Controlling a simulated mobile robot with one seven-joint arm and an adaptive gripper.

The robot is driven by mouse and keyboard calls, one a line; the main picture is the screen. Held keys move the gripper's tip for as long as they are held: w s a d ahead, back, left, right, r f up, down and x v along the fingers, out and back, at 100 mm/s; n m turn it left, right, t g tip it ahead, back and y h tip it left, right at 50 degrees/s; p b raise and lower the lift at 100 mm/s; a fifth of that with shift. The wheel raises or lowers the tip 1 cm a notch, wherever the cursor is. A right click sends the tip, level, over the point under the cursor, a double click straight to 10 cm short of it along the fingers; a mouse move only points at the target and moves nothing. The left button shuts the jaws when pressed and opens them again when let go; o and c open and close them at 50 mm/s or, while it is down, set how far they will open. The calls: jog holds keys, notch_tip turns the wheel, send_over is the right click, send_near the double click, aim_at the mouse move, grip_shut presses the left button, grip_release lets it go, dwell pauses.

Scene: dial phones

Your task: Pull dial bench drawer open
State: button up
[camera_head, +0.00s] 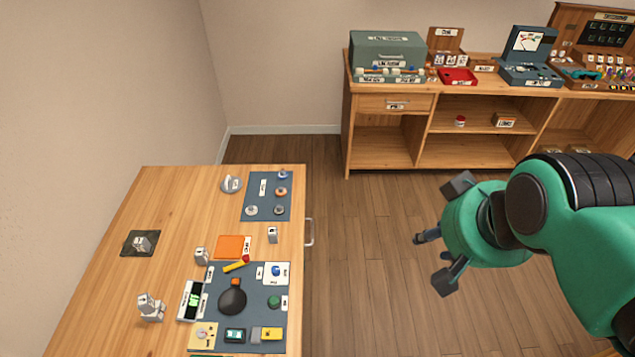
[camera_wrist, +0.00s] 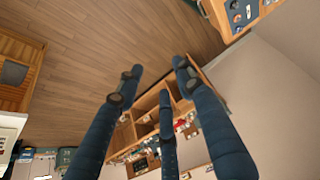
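A wooden bench (camera_head: 120,215) stands at the left in the head view. A pale bar handle (camera_head: 309,232) sticks out from its right-hand front edge; the drawer face below the top is hidden from above. No gap shows at that edge. My gripper (camera_head: 432,237) is over the floor to the right of the handle, apart from it. Its three dark fingers are spread and empty, also in the wrist view (camera_wrist: 157,78). The wrist view shows a bench corner with a blue dial mat (camera_wrist: 242,12) at top right.
A long wooden shelf bench (camera_head: 470,152) stands at the back wall, with a labelled drawer front (camera_head: 395,104) at its left. Phone parts and a blue mat (camera_head: 254,310) cover the near bench's right side. Wooden floor (camera_head: 365,270) between is clear.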

jog(key=w+a+f+m+g+y, duration=0.25)
jog(key=w+f+m, duration=0.3)
jog(key=w, duration=0.35)
jog(key=w+a+f+m+g+y+p, duration=0.1)
jog(key=w+a+f+m+g+y, duration=0.15)
jog(key=w+f+m, duration=0.45)
jog(key=w+a+f+m+g+y, duration=0.25)
jog(key=w+f+m, duration=0.2)
jog(key=w, duration=0.55)
jog(key=w+f+m+y, duration=0.2)
jog(key=w+f+m, duration=0.2)
jog(key=f, duration=0.7)
jog(key=w+f+m+t+y+p, duration=0.1)
jog(key=w+f+m+y, duration=0.2)
jog(key=f+m, duration=0.5)
jog(key=w+d+f+m+t+y, duration=0.1)
jog(key=w+f+m+y, duration=0.2)
jog(key=f, duration=1)
jog(key=w+m, duration=0.3)
jog(key=m, duration=0.1)
jog(key=shift+f, duration=0.3)
jog(key=shift+a, duration=0.15)
jog(key=b+x, duration=0.2)
jog(key=x, duration=1.1)
jog(key=shift+a, duration=0.3)
